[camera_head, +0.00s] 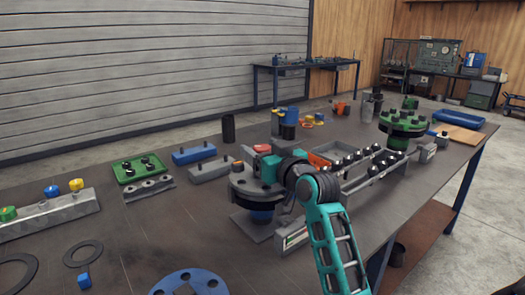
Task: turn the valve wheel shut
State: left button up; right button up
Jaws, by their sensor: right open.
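My right arm, teal and black, comes in from the bottom right. The gripper and wrist cover part of the flange. No valve wheel shows clearly; it may be hidden behind the gripper. A green flange (403,122) with dark bolts stands farther back on the right. My left gripper is not in view.
Blue and grey blocks, a green bolt tray (138,168) and a black cylinder (228,128) stand to the left. A blue holed disc (190,282) lies in front.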

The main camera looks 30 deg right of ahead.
jog(key=c, duration=1)
jog(key=shift+r+m+h+p, duration=0.2)
jog(key=shift+m+h+p, duration=0.35)
jog(key=shift+p, duration=0.4)
jog(key=shift+h+p, duration=0.3)
jog(key=shift+h, duration=0.05)
jog(key=shift+f+m, duration=0.1)
jog(key=shift+m, duration=0.15)
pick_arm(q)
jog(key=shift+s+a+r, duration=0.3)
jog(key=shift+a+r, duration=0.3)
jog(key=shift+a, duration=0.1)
pick_arm(e)
jog(key=shift+f+h, duration=0.1)
jog(key=shift+h, duration=0.2)
jog(key=o, duration=1)
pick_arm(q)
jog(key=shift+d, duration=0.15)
